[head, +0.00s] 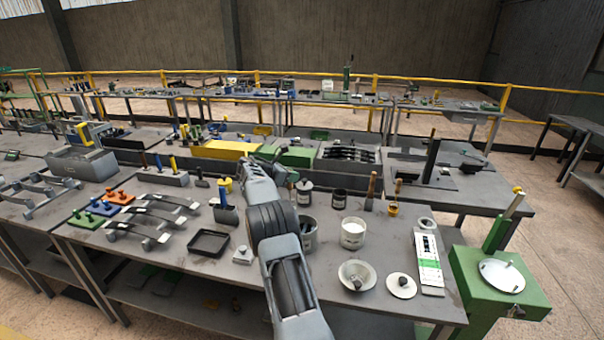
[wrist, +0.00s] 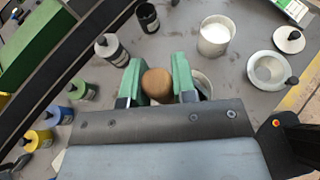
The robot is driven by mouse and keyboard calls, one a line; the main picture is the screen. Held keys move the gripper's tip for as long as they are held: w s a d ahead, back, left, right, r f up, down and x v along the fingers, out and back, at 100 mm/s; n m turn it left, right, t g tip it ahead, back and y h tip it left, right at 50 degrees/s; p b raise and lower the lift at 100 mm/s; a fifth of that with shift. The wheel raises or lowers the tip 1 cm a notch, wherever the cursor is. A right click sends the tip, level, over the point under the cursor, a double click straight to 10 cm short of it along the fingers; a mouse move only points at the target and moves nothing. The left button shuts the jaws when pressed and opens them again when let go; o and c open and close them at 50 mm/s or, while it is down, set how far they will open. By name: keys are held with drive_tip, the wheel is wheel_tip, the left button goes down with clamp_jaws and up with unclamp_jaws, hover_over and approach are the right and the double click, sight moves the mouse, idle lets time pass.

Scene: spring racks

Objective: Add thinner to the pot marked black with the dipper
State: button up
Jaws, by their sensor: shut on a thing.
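My gripper (wrist: 158,84) is shut on a round brown wooden knob, the end of what looks like the dipper's handle (wrist: 157,86). The rest of that tool is hidden under the knob and the jaws. In the head view my gripper (head: 291,178) is above the pots, partly hidden by my arm. A dark tin (head: 340,198) stands at the back; it also shows in the wrist view (wrist: 148,18). A grey labelled container with a dark top (head: 305,194) stands beside it. A grey pot (head: 308,232) is partly behind my arm. No label is readable.
A pot of white contents (head: 352,233), a bowl (head: 356,275) and a round lid (head: 401,286) stand to the right. A wooden-handled tool (head: 371,188) stands behind.

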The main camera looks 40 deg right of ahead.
drive_tip(key=s+d+f+m, duration=0.2)
drive_tip(key=s+m, duration=0.1)
drive_tip(key=s, duration=0.3)
drive_tip(key=shift+d+f, duration=0.15)
drive_tip(key=shift+f, duration=0.15)
idle(0.4)
drive_tip(key=shift+s+a+f+m+b, duration=0.15)
drive_tip(key=shift+s+f+m+b, duration=0.15)
drive_tip(key=shift+b, duration=0.75)
drive_tip(key=shift+s+a+f+m+b, duration=0.15)
drive_tip(key=shift+s+b, duration=0.25)
drive_tip(key=shift+b, duration=0.6)
drive_tip(key=shift+s+a+m+t+h+b, duration=0.15)
drive_tip(key=shift+s+m+t+h+b, duration=0.25)
drive_tip(key=shift+b, duration=0.65)
drive_tip(key=shift+s+f+b, duration=0.15)
drive_tip(key=shift+f+b, duration=0.1)
drive_tip(key=shift+b, duration=0.4)
drive_tip(key=shift+s+a+f+m+t+b, duration=0.15)
drive_tip(key=shift+s+m+t+b, duration=0.2)
drive_tip(key=shift+b, duration=0.85)
drive_tip(key=shift+s+a+m+t+b, duration=0.15)
drive_tip(key=shift+s+b, duration=0.25)
drive_tip(key=shift+b, duration=0.75)
drive_tip(key=shift+s+f+b, duration=0.15)
drive_tip(key=shift+f+b, duration=0.1)
drive_tip(key=shift+b, duration=0.45)
